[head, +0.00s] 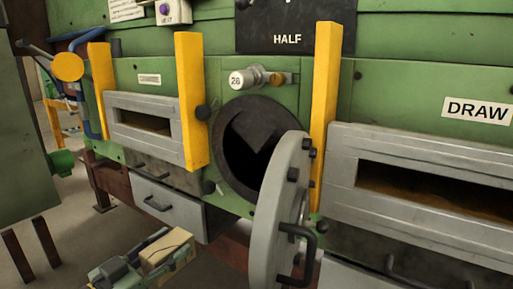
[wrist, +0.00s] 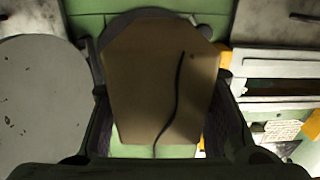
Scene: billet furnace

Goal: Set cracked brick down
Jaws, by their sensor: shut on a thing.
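The cracked brick (head: 174,244) is tan and blocky, low in the head view left of centre. In the wrist view the brick (wrist: 145,80) fills the middle, with a dark wavy crack down its right part. My gripper (head: 165,254) is shut on it, with one dark finger along each side in the wrist view. The brick is held in front of the green furnace, apart from it, and nothing is visible touching it but the fingers. The underside of the brick is hidden.
A round dark opening (head: 238,160) in the furnace stands open, its thick grey round door (head: 283,220) swung out toward me at right. Yellow posts (head: 191,100) and framed slots (head: 142,104) flank it. A grey drawer (head: 160,203) is below. Floor (head: 60,240) shows at left.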

